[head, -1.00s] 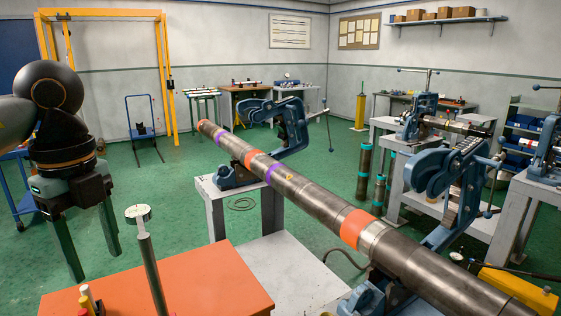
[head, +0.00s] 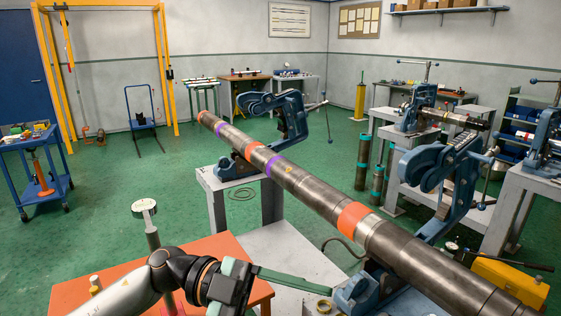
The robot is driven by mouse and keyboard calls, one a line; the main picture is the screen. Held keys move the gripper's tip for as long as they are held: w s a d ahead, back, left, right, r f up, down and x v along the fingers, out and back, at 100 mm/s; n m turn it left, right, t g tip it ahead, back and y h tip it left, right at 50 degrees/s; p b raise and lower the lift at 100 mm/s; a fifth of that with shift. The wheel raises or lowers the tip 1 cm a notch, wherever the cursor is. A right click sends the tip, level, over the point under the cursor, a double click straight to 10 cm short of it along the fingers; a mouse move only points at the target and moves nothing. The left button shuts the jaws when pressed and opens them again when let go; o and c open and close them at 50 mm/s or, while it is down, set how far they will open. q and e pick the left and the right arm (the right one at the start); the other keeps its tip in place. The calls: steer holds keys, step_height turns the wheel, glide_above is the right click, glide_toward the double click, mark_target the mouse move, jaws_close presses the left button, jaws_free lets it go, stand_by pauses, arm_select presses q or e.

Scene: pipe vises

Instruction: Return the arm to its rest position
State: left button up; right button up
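One long green finger points to the right, toward the base of the near vise (head: 357,293). The other finger is hidden or out of frame, so I cannot tell whether the gripper is open or shut. I see nothing held along the visible finger. My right gripper is not in view.
A long steel pipe (head: 320,200) with orange and purple bands lies across two blue vises. A round-topped post (head: 144,206) stands by the orange tabletop (head: 215,243). A blue cart (head: 35,170) stands at left.

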arm_select(q)
steer(key=w+a+f+n+t+h+p, duration=0.25)
steer(key=w+n+t, duration=0.55)
steer(key=n+t, duration=0.85)
steer(key=w+a+f+n+t+y, duration=0.1)
steer(key=a+f+n+t+y, duration=0.3)
steer(key=f, duration=0.3)
steer(key=a+f+n+t+y, duration=0.3)
steer(key=f+n+y, duration=0.1)
steer(key=f+y, duration=0.2)
steer(key=s+a+f+n+g+y, duration=0.2)
steer(key=s+a+f+g+y, duration=0.1)
steer(key=s+f, duration=0.5)
steer(key=s+a+f+n+g+y+p, duration=0.1)
steer(key=s+a+f+g+y, duration=0.3)
steer(key=f, duration=1)
steer(key=s+a+g, duration=0.1)
steer(key=s+a, duration=0.2)
steer(key=s, duration=0.2)
steer(key=shift+a+f+n, duration=0.15)
steer(key=shift+f+n, duration=0.15)
steer(key=shift+n, duration=0.05)
steer(key=shift+s, duration=0.1)
